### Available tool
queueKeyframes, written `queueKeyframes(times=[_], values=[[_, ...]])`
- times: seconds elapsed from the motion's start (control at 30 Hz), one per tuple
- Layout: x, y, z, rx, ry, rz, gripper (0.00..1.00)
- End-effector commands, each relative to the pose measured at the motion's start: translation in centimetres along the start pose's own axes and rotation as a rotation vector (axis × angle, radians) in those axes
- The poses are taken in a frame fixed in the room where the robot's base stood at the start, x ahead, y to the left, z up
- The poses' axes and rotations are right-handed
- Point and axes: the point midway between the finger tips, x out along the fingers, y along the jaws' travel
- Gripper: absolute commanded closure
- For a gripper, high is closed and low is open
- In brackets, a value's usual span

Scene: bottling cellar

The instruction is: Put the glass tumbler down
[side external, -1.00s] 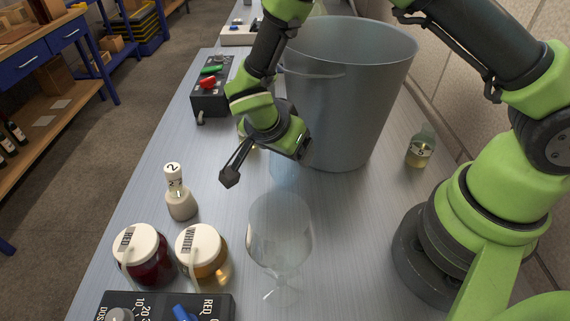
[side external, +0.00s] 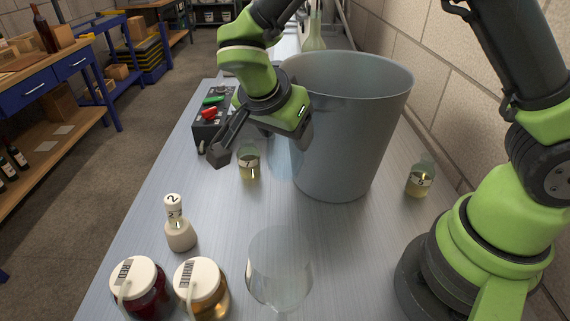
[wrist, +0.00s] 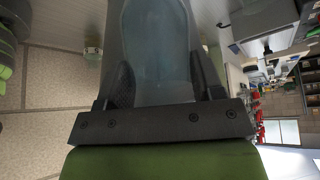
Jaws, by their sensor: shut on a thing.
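The glass tumbler is clear and faintly blue. It shows large between the two dark fingers in the wrist view (wrist: 155,45), and only faintly in the side view (side external: 287,158), against the grey bucket. My gripper (side external: 254,152) is shut on the tumbler and holds it over the bench, just left of the bucket. One dark finger shows clearly on the left in the side view; the other is mostly hidden. The tumbler's lower end is hard to make out, so I cannot tell its gap to the bench.
The large grey bucket (side external: 350,130) stands close on the right. Vial 7 (side external: 249,163) is near my gripper; vial 5 (side external: 420,180) is right of the bucket. A flask marked 2 (side external: 180,235), lidded jars (side external: 203,295) and a clear stemmed glass (side external: 280,265) stand nearer. The middle bench is bare.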

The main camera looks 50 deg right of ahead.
Motion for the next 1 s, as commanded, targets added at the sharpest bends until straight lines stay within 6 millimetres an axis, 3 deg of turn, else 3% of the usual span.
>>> queueKeyframes(times=[0.1, 0.5, 0.7, 1.0], values=[[-3.2, -0.1, -1.8, 0.006, -0.003, -0.008, 0.68], [-11.0, -0.1, -6.3, 0.004, -0.003, -0.006, 0.68], [-13.6, -0.1, -7.8, 0.003, -0.003, -0.004, 0.68], [-15.6, 0.0, -8.9, 0.0, 0.0, 0.0, 0.68]])
